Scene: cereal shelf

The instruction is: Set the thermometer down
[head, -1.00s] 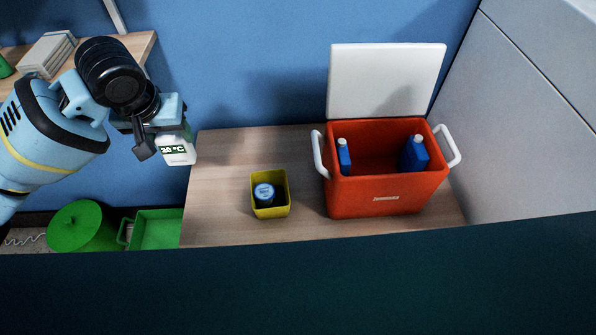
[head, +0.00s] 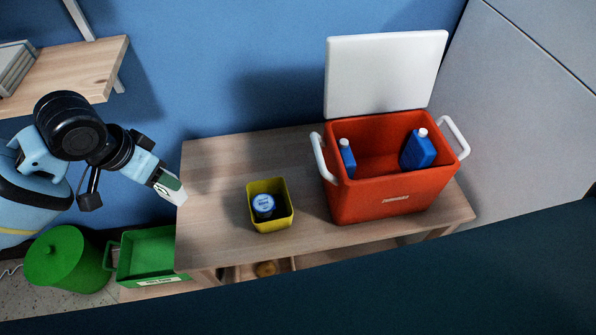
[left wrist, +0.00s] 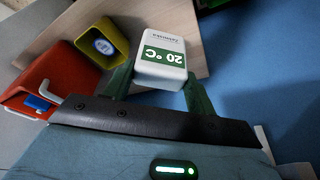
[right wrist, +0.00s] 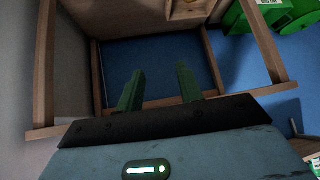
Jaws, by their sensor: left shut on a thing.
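The thermometer is a white block with a green label reading 20 °C; it shows large in the left wrist view (left wrist: 163,60). In the head view the thermometer (head: 169,188) is in the air by the left end of the wooden table (head: 215,165), tilted. My left gripper (left wrist: 158,82) is shut on it, a finger at each side. In the head view my left gripper (head: 162,181) is partly hidden by its own wrist. My right gripper (right wrist: 160,82) shows only in the right wrist view, open with nothing between its fingers.
A yellow bin (head: 270,216) with a blue-lidded jar (head: 263,204) stands on the table. Right of it is an open red cooler (head: 385,202) holding blue bottles. The table's left part is bare. Green containers (head: 150,255) are below left; a wall shelf (head: 85,70) is upper left.

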